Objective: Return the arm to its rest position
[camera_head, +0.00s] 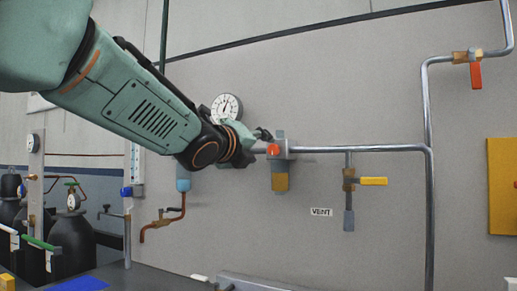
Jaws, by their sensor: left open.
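My left arm (140,105), green with a black wrist, reaches in from the upper left and slopes down to the middle of the view. Its gripper (262,141) is small in the picture and turned away from me. It is open, and I see nothing held in it. The gripper appears close to a pipe fitting with a red-orange part (273,150). I cannot tell whether they touch. My right gripper is not in view.
A pressure gauge (227,107) is just above the wrist. A pipe (360,149) runs right, with a yellow-handled valve (373,181) below it. A red-handled valve (476,75) is upper right. Dark cylinders (72,240) stand lower left. The wall around the VENT label (321,212) is clear.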

